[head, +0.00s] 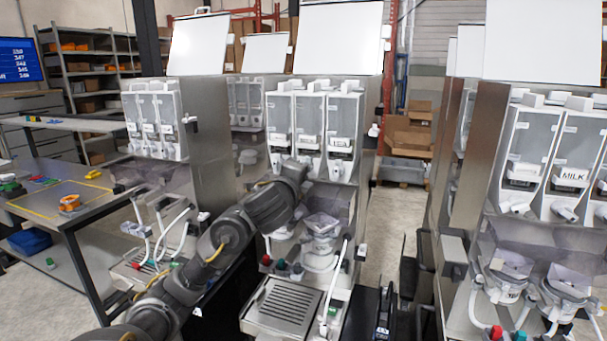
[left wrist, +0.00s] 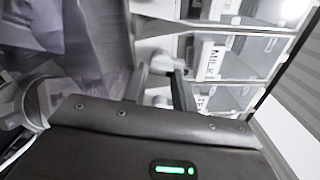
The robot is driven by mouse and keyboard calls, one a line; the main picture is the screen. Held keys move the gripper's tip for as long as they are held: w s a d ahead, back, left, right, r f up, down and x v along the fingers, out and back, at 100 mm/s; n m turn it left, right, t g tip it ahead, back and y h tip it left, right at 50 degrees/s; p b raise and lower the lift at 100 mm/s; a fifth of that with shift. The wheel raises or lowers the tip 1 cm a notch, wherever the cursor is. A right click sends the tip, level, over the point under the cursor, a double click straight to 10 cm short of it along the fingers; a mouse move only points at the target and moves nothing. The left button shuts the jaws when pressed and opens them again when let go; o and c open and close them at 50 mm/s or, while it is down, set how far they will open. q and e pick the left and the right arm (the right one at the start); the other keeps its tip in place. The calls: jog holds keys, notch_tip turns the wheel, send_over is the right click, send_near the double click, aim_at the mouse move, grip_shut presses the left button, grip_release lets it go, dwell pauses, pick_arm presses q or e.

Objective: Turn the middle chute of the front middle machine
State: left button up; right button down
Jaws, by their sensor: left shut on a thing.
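The front middle machine (head: 362,190) stands at the centre of the head view, with three clear canisters side by side. The middle canister (head: 310,118) is above my left gripper (head: 299,164), which reaches in from the lower left. In the head view the gripper and arm hide the middle chute. In the left wrist view my left gripper (left wrist: 160,78) has its two fingers on either side of the white chute (left wrist: 160,62), shut on it. A canister with a MILK label (left wrist: 210,60) is close by. The right chute (head: 336,171) shows beside the gripper. My right gripper is not in view.
Below the chutes are a white mixing bowl (head: 320,245), hoses and a drip tray (head: 284,306). Another machine (head: 480,215) stands at right and one (head: 210,140) at left. A work table (head: 60,205) is at far left. Floor shows between the middle and right machines.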

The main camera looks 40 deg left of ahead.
pick_arm(q)
jog(key=shift+r+n, duration=0.1)
jog(key=shift+n, duration=1.1)
jog(key=o, duration=1)
